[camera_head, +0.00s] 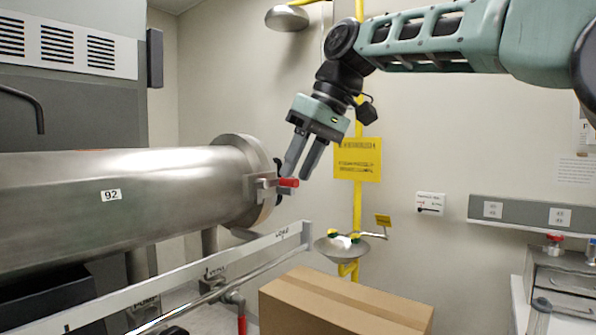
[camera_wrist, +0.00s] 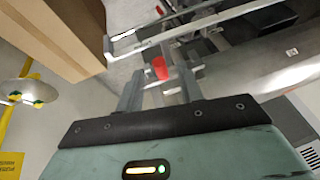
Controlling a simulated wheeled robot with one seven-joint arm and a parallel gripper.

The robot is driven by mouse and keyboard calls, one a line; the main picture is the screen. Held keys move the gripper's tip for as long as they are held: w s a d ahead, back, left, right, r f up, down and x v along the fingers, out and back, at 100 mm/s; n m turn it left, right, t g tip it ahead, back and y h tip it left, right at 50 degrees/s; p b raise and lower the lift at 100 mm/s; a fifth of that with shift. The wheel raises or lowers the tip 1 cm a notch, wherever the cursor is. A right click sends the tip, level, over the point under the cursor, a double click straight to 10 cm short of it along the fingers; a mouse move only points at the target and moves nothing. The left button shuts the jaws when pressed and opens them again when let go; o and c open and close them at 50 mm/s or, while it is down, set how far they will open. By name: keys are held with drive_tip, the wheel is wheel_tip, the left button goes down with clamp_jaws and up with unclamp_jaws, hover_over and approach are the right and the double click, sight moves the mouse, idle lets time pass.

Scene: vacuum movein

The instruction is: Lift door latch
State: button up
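The door latch shows as a red-tipped handle (camera_head: 289,182) on a metal bracket at the door end of the steel cylinder vessel (camera_head: 120,190) marked 92. My gripper (camera_head: 298,174) is open and points down and left, its fingertips right at the red handle in the head view. In the wrist view, the red tip (camera_wrist: 159,69) appears between the two fingers of my gripper (camera_wrist: 157,78). I cannot tell whether the fingers touch it or how deep it sits between them. The door face is seen nearly edge-on and looks closed.
A white rail (camera_head: 190,270) runs below the vessel. A cardboard box (camera_head: 340,303) stands in front on the right. A yellow pipe (camera_head: 358,215) with an eyewash bowl (camera_head: 341,249) is behind. A bench with equipment (camera_head: 565,280) is at far right.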

drive_tip(key=shift+a+f, duration=0.2)
drive_tip(key=shift+f, duration=0.25)
clamp_jaws()
